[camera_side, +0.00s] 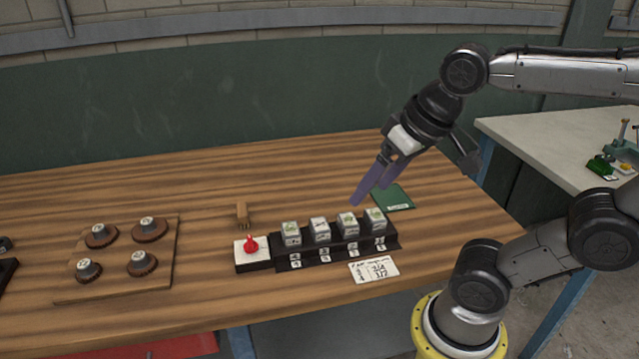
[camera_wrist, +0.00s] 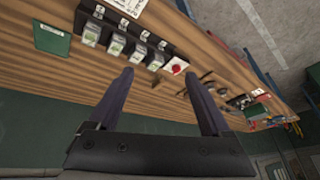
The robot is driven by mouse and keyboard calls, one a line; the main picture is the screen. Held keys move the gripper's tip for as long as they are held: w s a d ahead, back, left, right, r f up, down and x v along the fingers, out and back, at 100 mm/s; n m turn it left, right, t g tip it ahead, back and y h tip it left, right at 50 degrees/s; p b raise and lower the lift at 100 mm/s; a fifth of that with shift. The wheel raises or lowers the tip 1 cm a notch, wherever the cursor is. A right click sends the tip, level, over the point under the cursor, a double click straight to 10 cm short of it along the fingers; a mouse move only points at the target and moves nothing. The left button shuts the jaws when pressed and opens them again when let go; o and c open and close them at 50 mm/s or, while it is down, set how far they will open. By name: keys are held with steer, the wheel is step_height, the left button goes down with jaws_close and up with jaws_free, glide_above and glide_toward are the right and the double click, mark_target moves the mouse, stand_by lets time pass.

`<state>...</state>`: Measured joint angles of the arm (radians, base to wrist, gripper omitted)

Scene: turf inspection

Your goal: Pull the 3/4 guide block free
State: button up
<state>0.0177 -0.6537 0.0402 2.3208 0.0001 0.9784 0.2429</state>
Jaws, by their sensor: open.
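A dark rack (camera_side: 340,250) on the wooden table holds a row of several grey, green-topped blocks, with small white labels along its front. The rightmost block (camera_side: 375,218), the one left of it (camera_side: 348,223), another (camera_side: 319,230) and the leftmost (camera_side: 291,234) all sit upright in it. The markings are too small to read, so I cannot tell which is the 3/4 guide block. My gripper (camera_side: 369,195) is open and empty, above and behind the right half of the row. In the wrist view the blocks (camera_wrist: 116,46) lie beyond the open fingers (camera_wrist: 158,73).
A red knob (camera_side: 251,243) on a white-topped box adjoins the rack's left end. A green booklet (camera_side: 393,198) lies behind right, a handwritten card (camera_side: 374,270) in front. A small wooden brush (camera_side: 242,213) and a board (camera_side: 118,285) with round pieces are left. Bare table lies behind.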

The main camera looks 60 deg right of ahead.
steer(key=w+d+m+g, duration=0.1)
steer(key=w+m, duration=0.1)
steer(key=w, duration=0.3)
steer(key=m+g, duration=0.4)
glide_above(319, 223)
step_height(319, 223, down, 9)
step_height(319, 223, down, 12)
steer(key=shift+f, duration=0.2)
jaws_close()
